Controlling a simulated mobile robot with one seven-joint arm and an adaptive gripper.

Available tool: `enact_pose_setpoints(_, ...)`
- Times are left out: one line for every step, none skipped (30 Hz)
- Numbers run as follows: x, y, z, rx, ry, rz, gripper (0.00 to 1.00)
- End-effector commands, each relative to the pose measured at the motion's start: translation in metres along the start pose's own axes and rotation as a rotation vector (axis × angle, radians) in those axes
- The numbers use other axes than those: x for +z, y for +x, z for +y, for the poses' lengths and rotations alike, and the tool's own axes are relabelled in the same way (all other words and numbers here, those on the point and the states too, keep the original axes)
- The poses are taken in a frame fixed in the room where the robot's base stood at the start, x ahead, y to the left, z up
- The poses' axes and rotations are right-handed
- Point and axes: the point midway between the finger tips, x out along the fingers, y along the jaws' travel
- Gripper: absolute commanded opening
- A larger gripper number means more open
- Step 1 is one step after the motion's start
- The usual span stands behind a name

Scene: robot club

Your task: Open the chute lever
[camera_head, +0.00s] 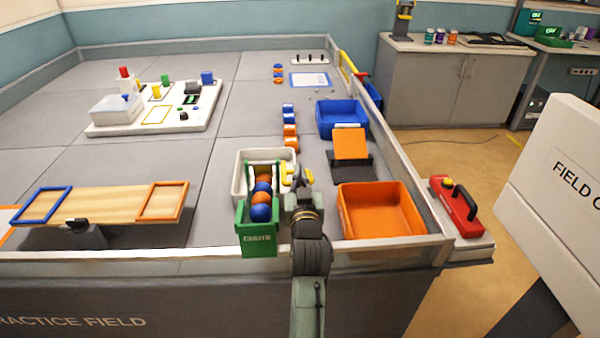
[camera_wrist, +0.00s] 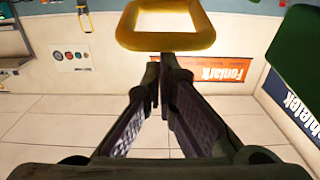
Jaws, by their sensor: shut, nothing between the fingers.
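The green chute (camera_head: 257,238) stands at the near edge of the field and holds a row of orange and blue balls (camera_head: 262,197). The yellow lever (camera_head: 288,179) shows at the chute's right side, partly hidden by my gripper (camera_head: 301,178). In the wrist view a yellow loop-shaped handle (camera_wrist: 166,42) lies just beyond the fingertips. The fingers of my gripper (camera_wrist: 164,60) come together there with nothing between them. I cannot tell whether the fingertips touch the handle. A green surface (camera_wrist: 298,50), likely part of the chute, fills the upper right of the wrist view.
A white bin (camera_head: 242,165) sits around the back of the chute. An orange bin (camera_head: 382,210) lies close on the right of my arm, with an orange ramp (camera_head: 351,143) and blue bin (camera_head: 341,118) behind. A wooden seesaw (camera_head: 110,204) is at left. The grey floor between is mostly clear.

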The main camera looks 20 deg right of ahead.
Motion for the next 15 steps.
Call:
enact_pose_setpoints(0.000, 0.000, 0.000, 0.000, 0.000, 0.000, 0.00)
enact_pose_setpoints(0.000, 0.000, 0.000, 0.000, 0.000, 0.000, 0.00)
enact_pose_setpoints(0.000, 0.000, 0.000, 0.000, 0.000, 0.000, 0.00)
enact_pose_setpoints(0.000, 0.000, 0.000, 0.000, 0.000, 0.000, 0.00)
enact_pose_setpoints(0.000, 0.000, 0.000, 0.000, 0.000, 0.000, 0.00)
enact_pose_setpoints(0.001, 0.000, 0.000, 0.000, 0.000, 0.001, 0.00)
enact_pose_setpoints(0.002, 0.000, 0.000, 0.000, 0.000, 0.003, 0.00)
enact_pose_setpoints(0.003, 0.000, 0.000, 0.000, 0.000, 0.005, 0.00)
enact_pose_setpoints(0.005, -0.001, 0.000, -0.001, 0.000, 0.010, 0.00)
enact_pose_setpoints(0.007, -0.001, -0.001, -0.001, 0.000, 0.015, 0.00)
enact_pose_setpoints(0.009, -0.001, -0.001, -0.001, 0.000, 0.021, 0.00)
enact_pose_setpoints(0.011, -0.002, -0.001, -0.001, 0.000, 0.031, 0.00)
enact_pose_setpoints(0.014, -0.002, -0.001, -0.001, 0.000, 0.039, 0.00)
enact_pose_setpoints(0.016, -0.003, -0.001, -0.001, -0.001, 0.047, 0.00)
enact_pose_setpoints(0.019, -0.003, -0.001, -0.001, -0.001, 0.059, 0.00)
